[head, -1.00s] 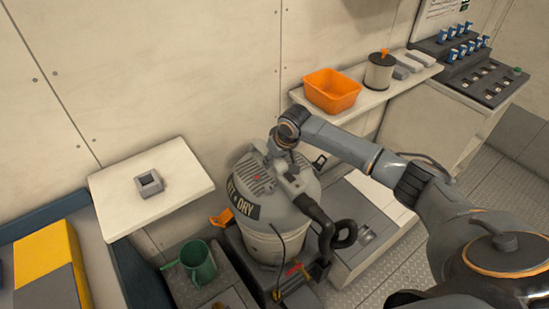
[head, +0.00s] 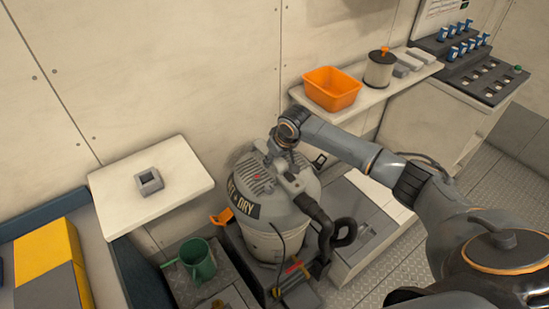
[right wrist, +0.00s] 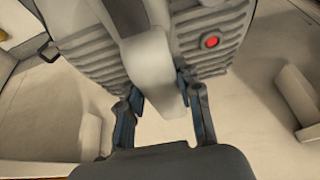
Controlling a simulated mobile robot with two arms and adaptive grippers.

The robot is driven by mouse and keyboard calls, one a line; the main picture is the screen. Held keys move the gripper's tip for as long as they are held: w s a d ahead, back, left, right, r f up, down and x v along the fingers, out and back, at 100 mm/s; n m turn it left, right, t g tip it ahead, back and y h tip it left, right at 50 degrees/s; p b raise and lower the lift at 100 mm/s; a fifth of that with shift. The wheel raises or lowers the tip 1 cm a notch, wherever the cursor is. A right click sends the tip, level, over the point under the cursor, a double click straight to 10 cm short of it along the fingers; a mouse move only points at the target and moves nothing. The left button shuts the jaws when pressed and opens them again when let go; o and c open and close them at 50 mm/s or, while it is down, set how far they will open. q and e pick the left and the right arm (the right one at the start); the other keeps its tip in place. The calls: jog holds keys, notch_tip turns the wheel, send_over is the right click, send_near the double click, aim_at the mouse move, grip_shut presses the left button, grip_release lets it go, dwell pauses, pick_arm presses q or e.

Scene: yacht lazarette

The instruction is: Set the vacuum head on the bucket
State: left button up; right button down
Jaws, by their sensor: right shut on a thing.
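The vacuum head (head: 262,183) is a grey dome with vents, a red button and a "WET DRY" label. In the head view it sits over the pale bucket (head: 262,244), upright as far as I can tell. Whether its rim is fully seated all round cannot be told. My right gripper (head: 279,153) is shut on the handle on top of the vacuum head. In the right wrist view its fingers (right wrist: 163,92) straddle the pale handle (right wrist: 152,62), with the ribbed top and red button behind. My left gripper is not in view.
A black hose (head: 322,222) hangs at the bucket's right. An orange latch (head: 222,216) stands out at its left. A green watering can (head: 198,262) is lower left. A white shelf (head: 120,205) holds a small grey block (head: 149,181). An orange bin (head: 332,88) stands on the back shelf.

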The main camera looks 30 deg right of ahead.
jog(key=shift+w+f, duration=0.15)
jog(key=shift+f, duration=0.05)
dwell(0.5)
